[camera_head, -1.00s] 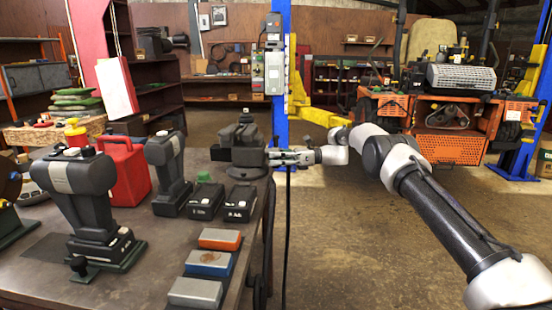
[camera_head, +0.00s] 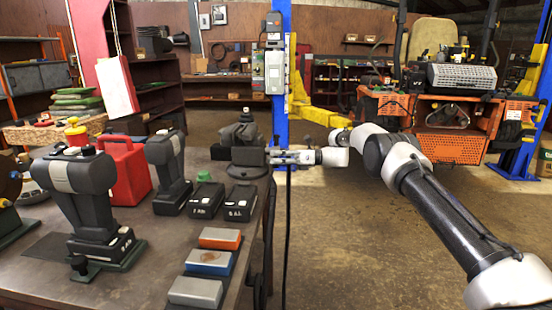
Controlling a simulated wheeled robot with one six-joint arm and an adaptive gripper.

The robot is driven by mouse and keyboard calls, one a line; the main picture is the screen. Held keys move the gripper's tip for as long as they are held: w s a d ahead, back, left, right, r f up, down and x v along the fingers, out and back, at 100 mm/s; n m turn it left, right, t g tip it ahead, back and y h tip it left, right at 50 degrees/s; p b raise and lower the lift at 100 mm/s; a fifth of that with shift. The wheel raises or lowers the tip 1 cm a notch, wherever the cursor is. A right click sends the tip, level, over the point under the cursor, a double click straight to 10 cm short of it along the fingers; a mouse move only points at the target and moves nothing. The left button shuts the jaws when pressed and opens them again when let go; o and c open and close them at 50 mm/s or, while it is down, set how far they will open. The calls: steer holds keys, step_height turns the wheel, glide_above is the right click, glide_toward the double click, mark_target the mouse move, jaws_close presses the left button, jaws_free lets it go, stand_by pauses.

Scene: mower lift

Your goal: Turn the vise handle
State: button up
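The dark vise (camera_head: 241,148) stands at the far right corner of the workbench (camera_head: 60,262). My gripper (camera_head: 280,157) reaches in from the right, level with the vise, with its fingers at the vise's right side. The vise handle cannot be made out; it is small and hidden around the fingers. The fingers look to be at or touching the vise's right end, but whether they are closed on the handle is too small to tell.
Black batteries (camera_head: 240,203) and a cordless tool (camera_head: 168,172) stand in front of the vise. Sanding blocks (camera_head: 208,262) lie near the bench's right edge. A blue lift post (camera_head: 281,80) rises behind my gripper. The floor right of the bench is clear.

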steer(key=shift+o, duration=1.4)
steer(key=shift+d, duration=0.1)
steer(key=w+d, duration=0.2)
steer(key=d, duration=0.9)
steer(key=shift+d+f, duration=0.3)
steer(key=shift+d, duration=0.05)
